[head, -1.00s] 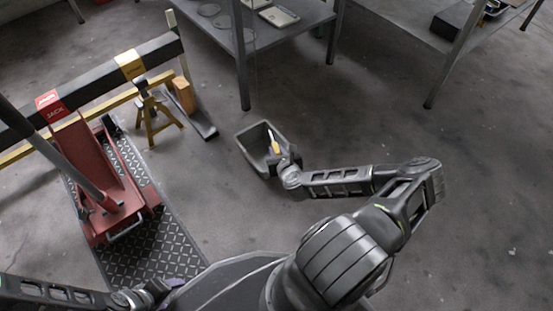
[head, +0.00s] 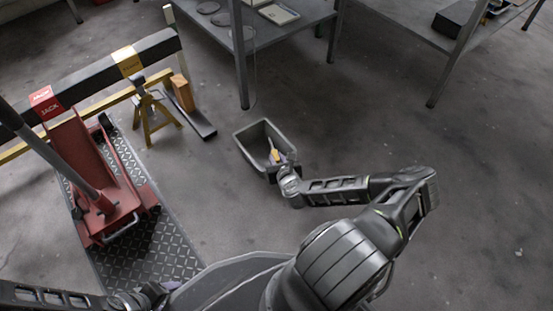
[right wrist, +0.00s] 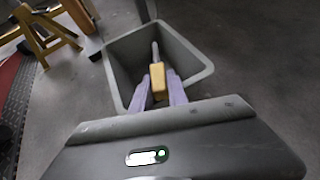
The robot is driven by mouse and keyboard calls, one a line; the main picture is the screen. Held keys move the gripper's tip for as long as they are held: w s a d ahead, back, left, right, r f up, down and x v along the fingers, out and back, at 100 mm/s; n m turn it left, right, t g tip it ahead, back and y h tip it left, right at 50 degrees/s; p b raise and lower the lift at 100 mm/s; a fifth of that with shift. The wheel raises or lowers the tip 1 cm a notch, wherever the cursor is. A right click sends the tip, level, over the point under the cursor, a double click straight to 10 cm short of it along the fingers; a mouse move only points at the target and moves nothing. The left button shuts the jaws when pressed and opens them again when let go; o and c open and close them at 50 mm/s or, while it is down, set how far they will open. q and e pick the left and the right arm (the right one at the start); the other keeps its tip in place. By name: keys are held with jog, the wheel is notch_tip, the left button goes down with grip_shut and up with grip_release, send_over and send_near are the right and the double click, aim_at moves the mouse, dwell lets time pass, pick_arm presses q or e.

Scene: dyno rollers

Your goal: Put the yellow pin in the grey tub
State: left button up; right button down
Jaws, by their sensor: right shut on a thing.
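The grey tub (head: 247,141) stands on the floor in the middle of the head view, and its rim and inner walls fill the upper middle of the right wrist view (right wrist: 195,62). The yellow pin (head: 274,155) has a yellow block-like end and a grey shaft. My right gripper (right wrist: 159,88) is shut on the yellow end (right wrist: 157,75), with the shaft pointing away over the tub's inside. The pin shows within the tub's outline; whether it touches the bottom I cannot tell. My left arm enters at the lower left, and its gripper (head: 160,290) shows only partly, far from the tub.
A red jack (head: 100,190) stands on a dark tread plate (head: 150,250) at left. A yellow stand (head: 150,112) and an orange block (head: 182,93) are left of the tub. Metal tables (head: 242,60) stand behind. The floor right of the tub is clear.

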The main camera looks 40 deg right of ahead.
jog(key=shift+s+f, duration=0.1)
jog(key=shift+f, duration=0.05)
jog(key=c, duration=1.3)
grip_release()
jog(key=shift+f, duration=0.1)
jog(key=shift+s+d, duration=0.1)
jog(key=shift+r+p, duration=0.55)
jog(key=shift+p, duration=0.05)
jog(key=p+v, duration=0.4)
jog(key=v, duration=0.8)
jog(key=shift+r+p, duration=0.25)
jog(key=shift+p, duration=0.1)
